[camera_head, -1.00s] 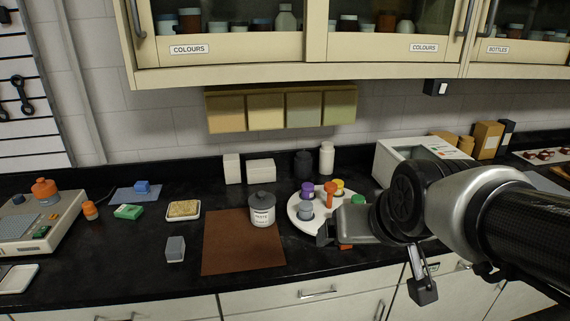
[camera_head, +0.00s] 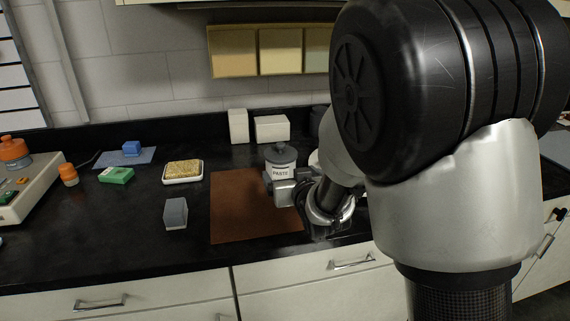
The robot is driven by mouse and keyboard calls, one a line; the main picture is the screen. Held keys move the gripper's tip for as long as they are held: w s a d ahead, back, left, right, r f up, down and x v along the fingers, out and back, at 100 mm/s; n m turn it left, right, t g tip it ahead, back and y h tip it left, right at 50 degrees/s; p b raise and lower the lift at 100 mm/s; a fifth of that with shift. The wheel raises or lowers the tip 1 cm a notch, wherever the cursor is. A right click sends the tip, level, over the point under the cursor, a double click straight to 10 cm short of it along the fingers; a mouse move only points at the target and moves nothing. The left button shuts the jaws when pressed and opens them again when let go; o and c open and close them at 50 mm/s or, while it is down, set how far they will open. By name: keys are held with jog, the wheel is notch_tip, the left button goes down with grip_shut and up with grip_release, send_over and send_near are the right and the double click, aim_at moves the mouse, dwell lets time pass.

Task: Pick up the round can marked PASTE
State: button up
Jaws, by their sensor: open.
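The round can marked PASTE (camera_head: 281,158) is white with a dark grey knobbed lid. It stands upright at the back right of a brown mat (camera_head: 240,215) on the black counter. My gripper (camera_head: 272,182) is at the can's lower front, pointing left across the mat. Its jaws are open. The gripper partly hides the can's lower part, and I cannot tell whether a finger touches it.
White boxes (camera_head: 271,129) stand behind the can. My arm hides the right side of the counter. The front of the mat is clear.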

aim_at(286, 169)
jog(key=x, duration=0.4)
jog(key=shift+w+a+f, duration=0.1)
jog(key=shift+w, duration=0.2)
jog(key=x, duration=0.2)
jog(key=b+x, duration=0.1)
jog(key=x, duration=0.2)
jog(key=shift+a, duration=0.25)
jog(key=c, duration=1.6)
jog(key=shift+r, duration=0.25)
jog(key=shift+c, duration=0.8)
